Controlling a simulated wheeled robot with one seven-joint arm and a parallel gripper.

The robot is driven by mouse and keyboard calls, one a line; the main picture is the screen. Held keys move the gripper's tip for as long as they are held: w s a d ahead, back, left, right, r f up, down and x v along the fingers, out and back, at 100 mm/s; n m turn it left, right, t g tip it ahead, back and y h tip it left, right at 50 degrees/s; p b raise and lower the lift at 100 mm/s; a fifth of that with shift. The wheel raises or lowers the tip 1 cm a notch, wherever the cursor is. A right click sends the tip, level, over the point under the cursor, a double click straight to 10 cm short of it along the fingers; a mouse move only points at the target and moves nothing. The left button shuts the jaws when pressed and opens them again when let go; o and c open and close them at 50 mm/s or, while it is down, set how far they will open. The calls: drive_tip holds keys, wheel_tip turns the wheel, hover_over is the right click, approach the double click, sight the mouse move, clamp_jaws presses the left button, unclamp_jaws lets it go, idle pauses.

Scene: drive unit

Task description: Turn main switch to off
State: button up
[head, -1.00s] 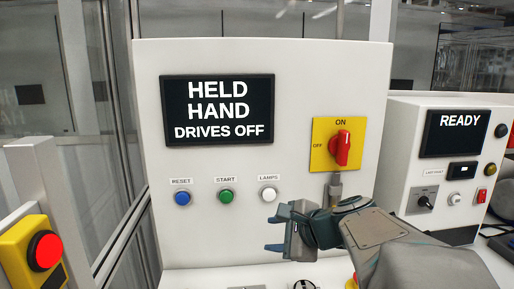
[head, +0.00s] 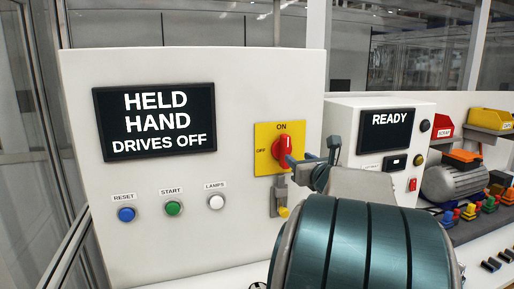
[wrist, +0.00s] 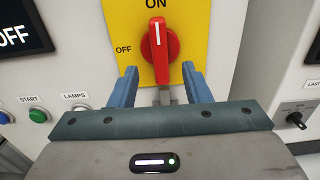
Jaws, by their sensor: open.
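The main switch is a red rotary handle (head: 283,151) on a yellow plate (head: 265,135) marked ON at the top and OFF at the left. In the wrist view the red handle (wrist: 159,52) stands upright, its white mark pointing up at ON. My gripper (wrist: 158,85) is open, its two blue fingers spread on either side of the handle's lower part. In the head view my gripper (head: 310,160) is at the right of the handle, partly hidden by my arm.
A screen (head: 155,121) reads HELD HAND, DRIVES OFF. Blue (head: 126,214), green (head: 174,208) and white (head: 216,202) buttons sit below it. A grey and yellow fitting (head: 280,198) hangs under the switch plate. A second cabinet with a READY screen (head: 386,132) stands at the right.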

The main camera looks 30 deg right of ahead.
sight(288, 150)
drive_tip(key=p+x, duration=0.2)
drive_tip(key=x, duration=0.6)
drive_tip(key=shift+w, duration=0.2)
clamp_jaws()
